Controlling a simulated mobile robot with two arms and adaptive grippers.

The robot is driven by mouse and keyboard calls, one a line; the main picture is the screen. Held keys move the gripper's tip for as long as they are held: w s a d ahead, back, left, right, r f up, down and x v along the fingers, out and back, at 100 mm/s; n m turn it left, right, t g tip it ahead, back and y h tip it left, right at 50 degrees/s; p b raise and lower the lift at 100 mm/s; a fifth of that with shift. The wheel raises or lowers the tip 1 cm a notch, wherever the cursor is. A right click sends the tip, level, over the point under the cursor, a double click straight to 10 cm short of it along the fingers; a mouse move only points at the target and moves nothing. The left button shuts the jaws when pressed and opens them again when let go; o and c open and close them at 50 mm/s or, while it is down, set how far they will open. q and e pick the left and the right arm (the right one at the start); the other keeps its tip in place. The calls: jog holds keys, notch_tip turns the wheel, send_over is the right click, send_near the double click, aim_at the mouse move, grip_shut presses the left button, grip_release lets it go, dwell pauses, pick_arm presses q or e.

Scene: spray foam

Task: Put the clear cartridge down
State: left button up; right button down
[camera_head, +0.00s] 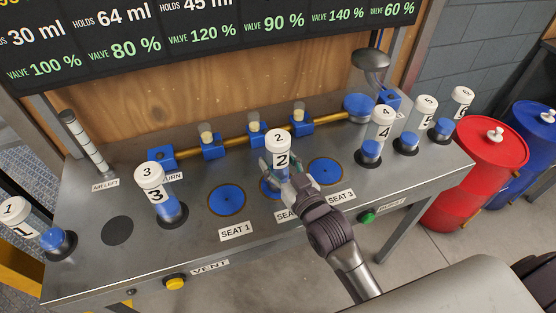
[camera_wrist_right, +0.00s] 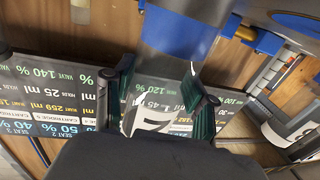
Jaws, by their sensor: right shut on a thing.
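Clear cartridge 2 (camera_head: 281,145), with a white numbered cap and label and blue at its lower end, stands about upright over the middle blue seat (camera_head: 266,188). I cannot tell whether its base touches the seat. My right gripper (camera_head: 288,174) is shut on it from the front, fingers on both sides, hiding its lower part. In the right wrist view the clear cartridge (camera_wrist_right: 178,40) also shows between the two green-padded fingers (camera_wrist_right: 163,98). My left gripper is not in view.
Bare blue seats 1 (camera_head: 226,199) and 3 (camera_head: 325,171) flank the middle one. Cartridge 3 (camera_head: 153,188) and cartridge 1 (camera_head: 20,219) stand left; cartridges 4 (camera_head: 380,124), 5 (camera_head: 420,115) and 6 (camera_head: 457,105) stand right. A brass pipe (camera_head: 232,143) with blue valves runs behind.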

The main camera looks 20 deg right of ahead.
jog(key=shift+c, duration=1.8)
grip_release()
jog(key=shift+f, duration=0.1)
jog(key=shift+s, duration=0.1)
jog(key=s, duration=0.3)
jog(key=s+d+b, duration=0.1)
jog(key=s, duration=0.3)
jog(key=s+d, duration=0.1)
jog(key=s, duration=0.2)
jog(key=shift+s+b, duration=0.2)
jog(key=shift+b, duration=0.15)
jog(key=shift+s+d, duration=0.15)
jog(key=shift+s, duration=0.5)
